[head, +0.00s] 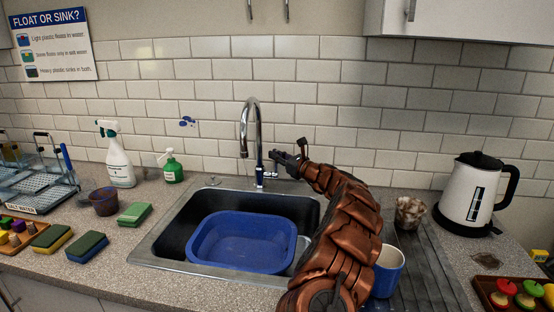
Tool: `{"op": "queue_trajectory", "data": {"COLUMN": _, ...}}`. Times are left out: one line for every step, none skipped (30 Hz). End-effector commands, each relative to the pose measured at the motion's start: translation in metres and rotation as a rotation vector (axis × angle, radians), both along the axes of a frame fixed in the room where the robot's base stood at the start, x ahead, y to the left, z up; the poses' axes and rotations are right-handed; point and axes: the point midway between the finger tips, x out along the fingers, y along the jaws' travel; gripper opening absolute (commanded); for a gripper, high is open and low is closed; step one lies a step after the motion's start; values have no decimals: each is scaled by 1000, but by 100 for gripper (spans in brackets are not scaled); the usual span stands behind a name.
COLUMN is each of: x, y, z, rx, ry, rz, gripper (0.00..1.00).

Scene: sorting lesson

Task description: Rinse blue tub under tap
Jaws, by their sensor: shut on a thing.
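A blue basin (205,240) sits in the steel sink (160,235) and looks empty. A smaller blue tub (388,275) stands on the ridged drainer to the right, partly hidden by my arm. The chrome tap (258,130) rises behind the sink, its spout curving left and down over the basin's back area. No water shows from it. My gripper (275,156) is just right of the tap's stem, seemingly shut on the tap's handle. The dark fingers largely hide what they hold. My gripper is well away from both blue vessels.
A stained tub (410,213) and a kettle (474,195) stand on the right. A dark tub (104,202), several sponges (86,247), a spray bottle (118,160) and a green soap bottle (173,168) stand on the left. The space above the basin is clear.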

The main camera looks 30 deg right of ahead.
Motion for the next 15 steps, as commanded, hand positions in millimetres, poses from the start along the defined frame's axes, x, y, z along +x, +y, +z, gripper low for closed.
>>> {"op": "queue_trajectory", "data": {"x": 0, "y": 0, "z": 0, "rx": 0, "ry": 1, "rz": 0, "gripper": 0}}
{"op": "queue_trajectory", "data": {"x": 0, "y": 0, "z": 0, "rx": 0, "ry": 1, "rz": 0, "gripper": 0}}
{"op": "queue_trajectory", "data": {"x": 0, "y": 0, "z": 0, "rx": 0, "ry": 1, "rz": 0, "gripper": 0}}
{"op": "queue_trajectory", "data": {"x": 0, "y": 0, "z": 0, "rx": 0, "ry": 1, "rz": 0, "gripper": 13}}
{"op": "queue_trajectory", "data": {"x": 0, "y": 0, "z": 0, "rx": 0, "ry": 1, "rz": 0, "gripper": 16}}
{"op": "queue_trajectory", "data": {"x": 0, "y": 0, "z": 0, "rx": 0, "ry": 1, "rz": 0, "gripper": 21}}
{"op": "queue_trajectory", "data": {"x": 0, "y": 0, "z": 0, "rx": 0, "ry": 1, "rz": 0, "gripper": 24}}
{"op": "queue_trajectory", "data": {"x": 0, "y": 0, "z": 0, "rx": 0, "ry": 1, "rz": 0, "gripper": 27}}
{"op": "queue_trajectory", "data": {"x": 0, "y": 0, "z": 0, "rx": 0, "ry": 1, "rz": 0, "gripper": 31}}
{"op": "queue_trajectory", "data": {"x": 0, "y": 0, "z": 0, "rx": 0, "ry": 1, "rz": 0, "gripper": 34}}
{"op": "queue_trajectory", "data": {"x": 0, "y": 0, "z": 0, "rx": 0, "ry": 1, "rz": 0, "gripper": 37}}
{"op": "queue_trajectory", "data": {"x": 0, "y": 0, "z": 0, "rx": 0, "ry": 1, "rz": 0, "gripper": 37}}
{"op": "queue_trajectory", "data": {"x": 0, "y": 0, "z": 0, "rx": 0, "ry": 1, "rz": 0, "gripper": 37}}
{"op": "queue_trajectory", "data": {"x": 0, "y": 0, "z": 0, "rx": 0, "ry": 1, "rz": 0, "gripper": 37}}
{"op": "queue_trajectory", "data": {"x": 0, "y": 0, "z": 0, "rx": 0, "ry": 1, "rz": 0, "gripper": 37}}
